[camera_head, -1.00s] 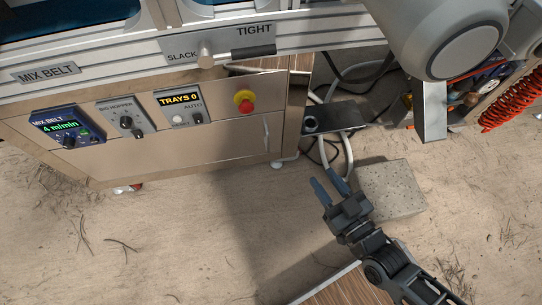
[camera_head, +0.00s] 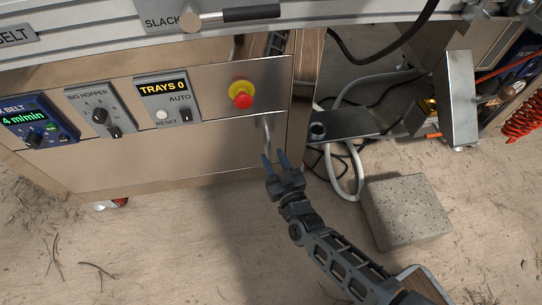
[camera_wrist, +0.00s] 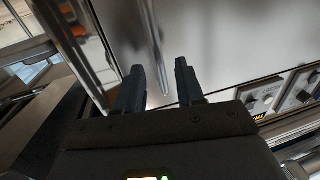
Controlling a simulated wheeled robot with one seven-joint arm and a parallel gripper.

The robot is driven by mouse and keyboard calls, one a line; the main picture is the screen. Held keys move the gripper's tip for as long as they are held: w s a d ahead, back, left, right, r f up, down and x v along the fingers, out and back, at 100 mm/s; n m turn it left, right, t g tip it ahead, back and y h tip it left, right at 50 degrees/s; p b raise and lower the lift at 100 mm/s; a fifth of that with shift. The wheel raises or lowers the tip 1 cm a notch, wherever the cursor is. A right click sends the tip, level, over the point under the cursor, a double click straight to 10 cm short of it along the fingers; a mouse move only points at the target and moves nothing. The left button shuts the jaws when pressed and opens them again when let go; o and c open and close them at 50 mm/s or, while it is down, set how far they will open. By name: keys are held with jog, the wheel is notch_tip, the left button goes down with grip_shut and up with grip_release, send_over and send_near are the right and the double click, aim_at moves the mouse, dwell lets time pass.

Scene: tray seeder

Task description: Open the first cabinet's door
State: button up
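The cabinet door (camera_head: 165,160) is a shiny metal panel below the row of controls, and it looks shut. Its slim vertical handle (camera_head: 267,134) is near the door's right edge. In the wrist view the handle (camera_wrist: 153,45) is a bright bar ahead of the fingers. My gripper (camera_head: 275,161) is open, its two blue-grey fingers pointing at the handle's lower end. In the wrist view my gripper (camera_wrist: 160,82) shows a clear gap between the fingers, with the handle beyond and roughly in line with it. I cannot tell whether they touch.
A red emergency button (camera_head: 242,95) and control boxes (camera_head: 163,101) sit above the door. A stone block (camera_head: 407,210) lies on the floor at the right. Hoses and cables (camera_head: 350,165) hang beside the cabinet.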

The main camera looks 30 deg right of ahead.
jog(key=shift+w+d+b, duration=0.15)
jog(key=shift+w+b, duration=0.2)
jog(key=shift+w, duration=0.9)
jog(key=shift+c, duration=0.5)
grip_shut()
